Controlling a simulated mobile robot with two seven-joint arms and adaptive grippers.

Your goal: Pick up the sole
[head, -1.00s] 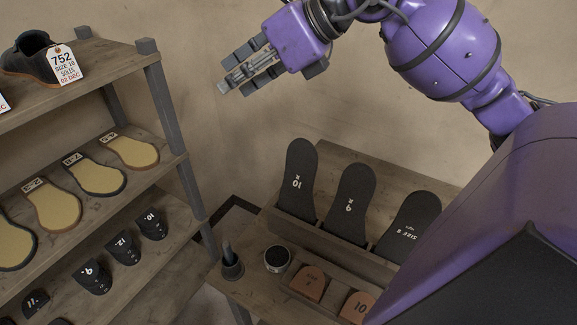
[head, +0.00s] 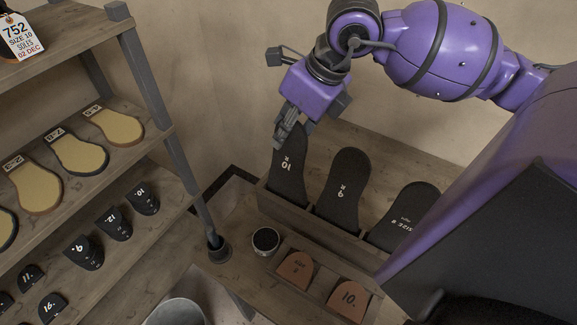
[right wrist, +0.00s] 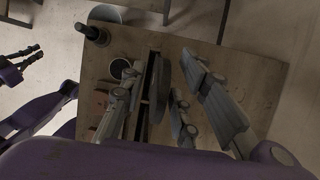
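A black sole marked 10 (head: 287,178) stands tilted in the wooden rack at the back of the bench. My right gripper (head: 289,128) is at its upper end and hides part of the top. In the right wrist view the sole (right wrist: 161,78) shows nearly edge-on between the parted fingers of my right gripper (right wrist: 150,97), with a gap on its right side. Black soles marked 9 (head: 342,190) and size 8 (head: 408,215) lean to its right. My left gripper (right wrist: 27,58) shows only in the right wrist view, away from the bench, its fingers apart and empty.
The bench (head: 222,282) carries a dark cup (head: 219,250), a round tin (head: 265,241) and brown heel pieces (head: 296,269) in front of the rack. A shelf unit (head: 160,200) with insoles and heels stands left. A metal bucket (head: 176,312) is below.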

